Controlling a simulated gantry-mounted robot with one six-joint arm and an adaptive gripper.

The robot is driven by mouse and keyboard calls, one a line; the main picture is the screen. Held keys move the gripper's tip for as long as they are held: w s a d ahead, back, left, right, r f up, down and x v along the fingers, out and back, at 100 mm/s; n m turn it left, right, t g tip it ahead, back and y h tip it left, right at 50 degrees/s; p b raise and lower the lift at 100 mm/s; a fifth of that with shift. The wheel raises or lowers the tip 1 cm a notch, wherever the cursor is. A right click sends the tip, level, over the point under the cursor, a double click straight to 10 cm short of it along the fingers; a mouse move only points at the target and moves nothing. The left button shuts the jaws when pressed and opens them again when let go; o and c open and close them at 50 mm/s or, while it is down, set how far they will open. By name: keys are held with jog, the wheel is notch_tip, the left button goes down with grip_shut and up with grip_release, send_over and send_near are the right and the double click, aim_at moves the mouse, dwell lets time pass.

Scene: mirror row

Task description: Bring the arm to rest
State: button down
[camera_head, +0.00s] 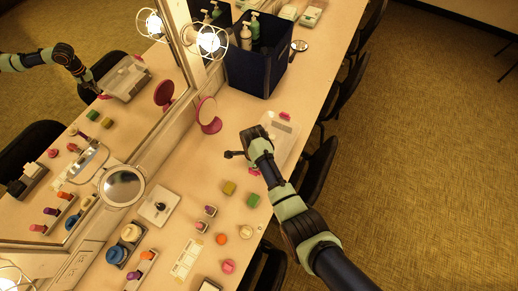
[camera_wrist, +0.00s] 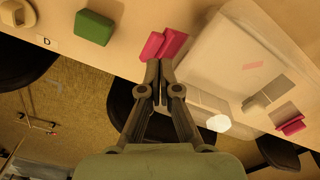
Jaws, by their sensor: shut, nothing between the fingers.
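My gripper (camera_wrist: 158,68) is shut and empty in the wrist view. Its fingertips appear over or beside a pink latch (camera_wrist: 170,44) at the edge of a clear, pale box (camera_wrist: 215,60); I cannot tell whether they touch it. In the head view my arm reaches from the lower right over the counter, and its end hides part of the same box (camera_head: 287,138). The fingertips are not clear there. A second pink latch (camera_wrist: 291,125) is on the far side of the box.
A green block (camera_wrist: 93,27) lies left of the fingers. A pink hand mirror (camera_head: 207,114) and dark blue bin (camera_head: 258,62) with bottles stand behind. Chairs (camera_head: 320,168) line the counter edge. A large wall mirror reflects the scene at left. The floor (camera_head: 430,150) at right is open.

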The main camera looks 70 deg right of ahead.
jog(key=shift+d+r, duration=0.2)
jog(key=shift+r, duration=1.05)
jog(key=w+a+r+n+t+h, duration=0.1)
jog(key=w+a+r+n+t, duration=0.2)
jog(key=w+a+r+n, duration=0.45)
jog(key=w+a+r+n+t+h, duration=0.1)
jog(key=w+a+r+n+t, duration=0.35)
jog(key=a+r+n, duration=0.6)
jog(key=s+a+r+n+t+y, duration=0.1)
jog(key=s+a+r+n+t, duration=0.1)
jog(key=a+r+n, duration=0.4)
jog(key=s+a+r+n+t+y, duration=0.1)
jog(key=s+a+r+n+t, duration=0.1)
jog(key=a+r+n, duration=0.4)
jog(key=a+r+t, duration=0.1)
jog(key=a+r, duration=0.2)
jog(key=a, duration=0.1)
jog(key=shift+r+n, duration=0.4)
